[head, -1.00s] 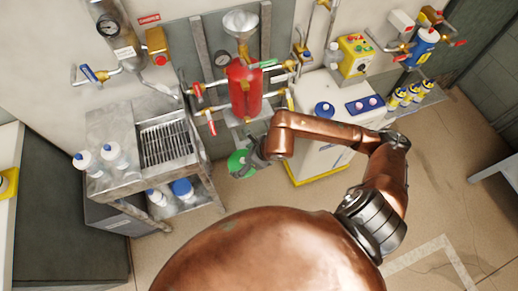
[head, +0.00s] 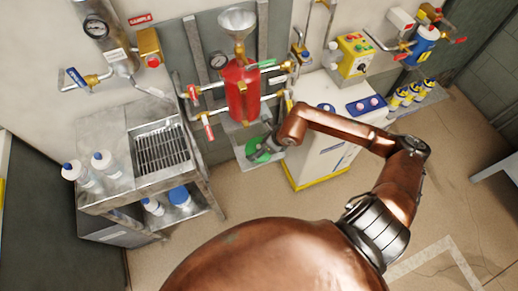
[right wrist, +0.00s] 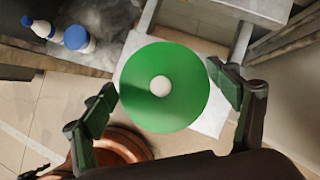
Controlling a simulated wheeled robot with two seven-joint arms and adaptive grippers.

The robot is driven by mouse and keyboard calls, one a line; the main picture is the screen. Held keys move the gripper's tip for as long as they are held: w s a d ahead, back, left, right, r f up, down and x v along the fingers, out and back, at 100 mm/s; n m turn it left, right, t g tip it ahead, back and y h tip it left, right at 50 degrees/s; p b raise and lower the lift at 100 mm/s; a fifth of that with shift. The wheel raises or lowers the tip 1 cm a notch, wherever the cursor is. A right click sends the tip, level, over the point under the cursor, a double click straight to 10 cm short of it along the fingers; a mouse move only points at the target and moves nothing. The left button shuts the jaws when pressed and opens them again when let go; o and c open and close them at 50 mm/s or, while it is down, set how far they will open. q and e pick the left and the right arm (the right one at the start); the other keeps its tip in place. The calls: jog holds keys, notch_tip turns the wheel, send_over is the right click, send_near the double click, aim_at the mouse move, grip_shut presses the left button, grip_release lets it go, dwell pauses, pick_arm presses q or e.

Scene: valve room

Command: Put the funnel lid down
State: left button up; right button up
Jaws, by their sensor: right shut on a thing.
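The funnel lid is a flat green disc with a pale round knob at its middle. In the right wrist view the lid (right wrist: 185,105) fills the space between the two dark fingers of my right gripper (right wrist: 161,78), which is shut on it. In the head view the lid (head: 257,153) shows at the end of my right arm, partly covered by my right gripper (head: 266,147). It is below the red vessel (head: 240,92), over or near a pale grey shelf; its gap to the shelf is unclear. The metal funnel (head: 237,20) sits above the vessel. My left gripper is out of view.
A metal cart (head: 108,135) with a grate and white bottles stands left. A white cabinet (head: 318,160) with a yellow base edge stands close to my right arm. Valves with red handles (head: 207,127) jut out by the vessel. Bare floor (head: 465,215) lies at right.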

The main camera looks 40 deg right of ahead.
jog(key=shift+w+d+f, duration=0.15)
jog(key=shift+d+f, duration=0.1)
jog(key=shift+f, duration=0.15)
notch_tip(320, 180, down, 4)
jog(key=shift+w+d+r+b, duration=0.15)
jog(key=shift+r+b, duration=0.1)
jog(key=shift+b, duration=0.45)
jog(key=o, duration=1.1)
jog(key=shift+o, duration=0.2)
jog(key=shift+r, duration=0.1)
jog(key=p+v, duration=0.3)
jog(key=v, duration=0.9)
